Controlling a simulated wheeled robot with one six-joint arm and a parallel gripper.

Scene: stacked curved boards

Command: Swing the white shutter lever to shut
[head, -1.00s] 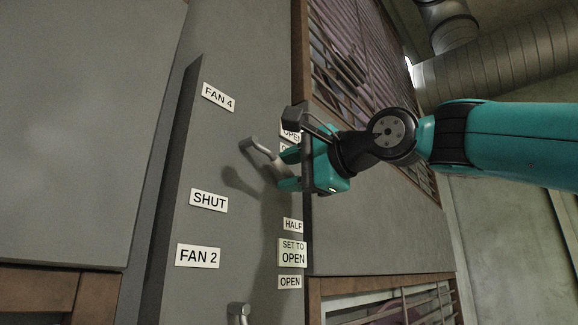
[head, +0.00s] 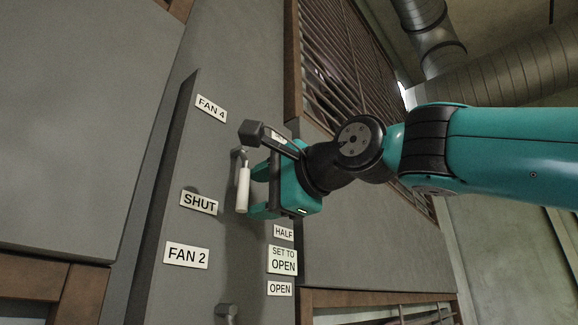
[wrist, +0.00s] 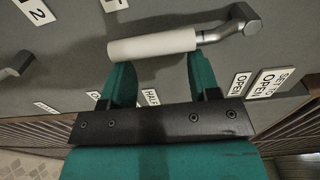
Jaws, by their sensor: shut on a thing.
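The white lever handle (head: 243,188) hangs almost straight down from its grey metal pivot arm, below the FAN 4 label (head: 211,108). Its end lies between the SHUT label (head: 199,202) on the left and the HALF label (head: 284,232) on the lower right. My gripper (head: 257,191) comes in from the right with its teal fingers at the handle, and is shut on it. In the wrist view the white handle (wrist: 150,46) runs across the fingertips, joined to the metal arm (wrist: 228,32). The fingers' contact faces are partly hidden.
A second lever's grey pivot (head: 227,310) shows at the bottom, below the FAN 2 label (head: 187,255). A SET TO OPEN label (head: 283,260) and an OPEN label (head: 280,289) sit on the right of the panel. A slatted shutter (head: 335,60) lies behind my arm.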

